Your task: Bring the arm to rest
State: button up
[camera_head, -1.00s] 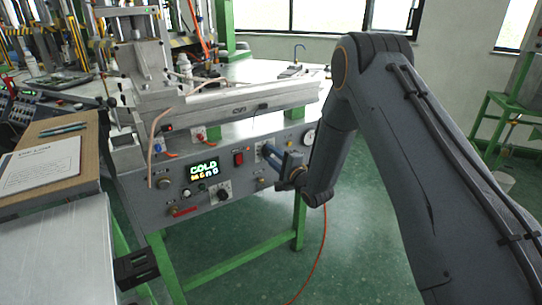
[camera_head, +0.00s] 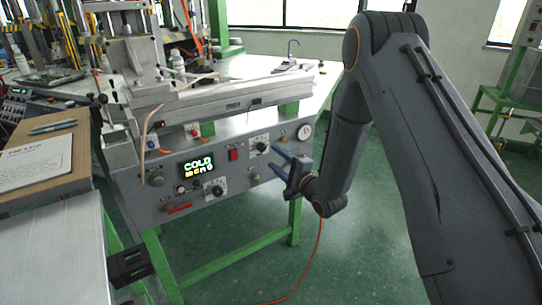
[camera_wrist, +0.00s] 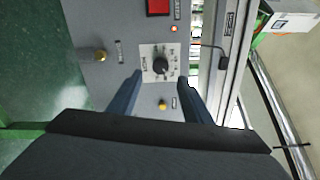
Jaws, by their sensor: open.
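My gripper (camera_head: 279,161) is open and empty in front of the right part of the machine's grey control panel (camera_head: 223,209). In the wrist view its two blue fingers (camera_wrist: 160,92) stand apart, with a black rotary knob (camera_wrist: 160,66) on a white dial plate beyond them. The same knob (camera_head: 261,146) shows in the head view just above and left of the fingertips. The fingers look clear of the panel. My arm bends down from the upper right to the gripper.
A lit display (camera_head: 197,166), a red switch (camera_head: 233,154) and a second knob (camera_head: 219,188) sit on the panel. A clipboard (camera_head: 77,146) lies on the left bench. An orange hose (camera_head: 318,258) hangs to the floor. The floor right of the machine is open.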

jog(key=shift+s+d, duration=0.2)
jog(key=shift+s, duration=0.15)
jog(key=s+d+r+n+g+h+p, duration=0.35)
jog(key=s+d+n+g+h, duration=0.3)
jog(key=s+d+h, duration=0.55)
jog(key=s+d+r+n+g, duration=0.2)
jog(key=s, duration=0.7)
jog(key=s+d+r+n+g+y+p, duration=0.1)
jog(key=s+d+r+n+g, duration=0.1)
jog(key=s, duration=0.7)
jog(key=s+d+r+n+g, duration=0.2)
jog(key=s+d+g, duration=0.1)
jog(key=s, duration=0.6)
jog(key=shift+s+n+g+y, duration=0.15)
jog(key=shift+n+g+y, duration=0.2)
jog(key=shift+g, duration=0.3)
